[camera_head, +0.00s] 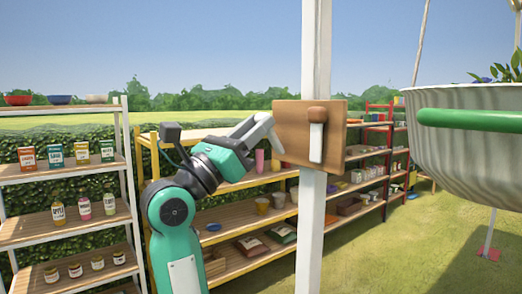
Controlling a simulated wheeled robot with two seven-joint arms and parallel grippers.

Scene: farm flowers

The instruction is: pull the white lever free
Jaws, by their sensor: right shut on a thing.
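Shelves with jars and packets (62,174) stand at left. A yellow-framed rack (265,188) and a red-framed rack (363,188) stand behind the post. A ribbed metal planter with a green rim bar (470,120) hangs at right. Open grass lies below it.

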